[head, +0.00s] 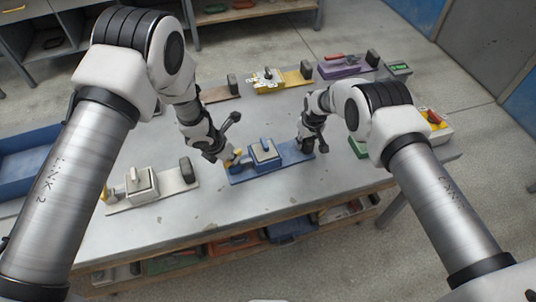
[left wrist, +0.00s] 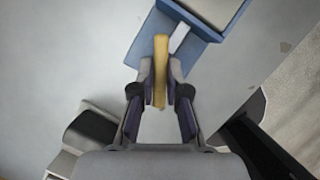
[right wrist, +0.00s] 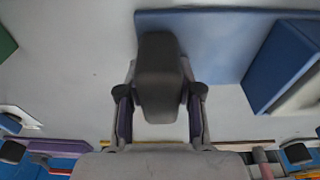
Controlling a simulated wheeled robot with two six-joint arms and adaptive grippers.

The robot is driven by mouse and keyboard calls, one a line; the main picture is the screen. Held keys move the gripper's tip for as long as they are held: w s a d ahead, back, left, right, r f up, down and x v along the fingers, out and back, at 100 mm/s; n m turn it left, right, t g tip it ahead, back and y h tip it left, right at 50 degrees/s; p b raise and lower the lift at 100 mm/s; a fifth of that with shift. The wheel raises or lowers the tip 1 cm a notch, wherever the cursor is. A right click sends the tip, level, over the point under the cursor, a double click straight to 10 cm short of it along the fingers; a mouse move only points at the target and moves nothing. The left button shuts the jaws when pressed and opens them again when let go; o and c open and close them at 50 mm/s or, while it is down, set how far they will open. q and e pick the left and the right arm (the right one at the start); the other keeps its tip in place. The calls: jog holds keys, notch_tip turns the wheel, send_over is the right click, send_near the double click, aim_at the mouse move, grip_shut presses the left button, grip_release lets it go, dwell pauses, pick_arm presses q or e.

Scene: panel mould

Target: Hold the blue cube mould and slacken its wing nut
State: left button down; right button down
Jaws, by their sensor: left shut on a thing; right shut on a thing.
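The blue cube mould (head: 264,151) sits on its flat blue base (head: 240,178) in the middle of the table. Its yellow wing nut (left wrist: 161,55) sits at the left end, in line with a pale rod, and shows as a long upright bar in the left wrist view. My left gripper (left wrist: 161,82) is shut on the wing nut, one finger on each side. The dark grey grip block (right wrist: 160,72) stands at the right end of the base. My right gripper (right wrist: 160,104) is shut around this block. In the head view my right gripper (head: 308,147) largely hides it.
A white mould (head: 140,180) lies to the left. A yellow mould (head: 267,80) and a purple mould (head: 340,66) lie behind. A blue bin (head: 25,165) stands at the far left. The table front (head: 200,220) is clear.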

jog(key=shift+s+f, duration=0.3)
pick_arm(q)
jog(key=n, duration=0.2)
jog(key=n+y, duration=0.1)
jog(key=n, duration=0.1)
jog(key=shift+d+n+t+y, duration=0.2)
jog(key=shift+n+t+y, duration=0.1)
jog(key=shift+n+t, duration=0.1)
jog(key=shift+n+y, duration=0.8)
jog(key=shift+n, duration=1.2)
jog(key=c, duration=1.2)
grip_release()
jog(key=shift+o, duration=0.2)
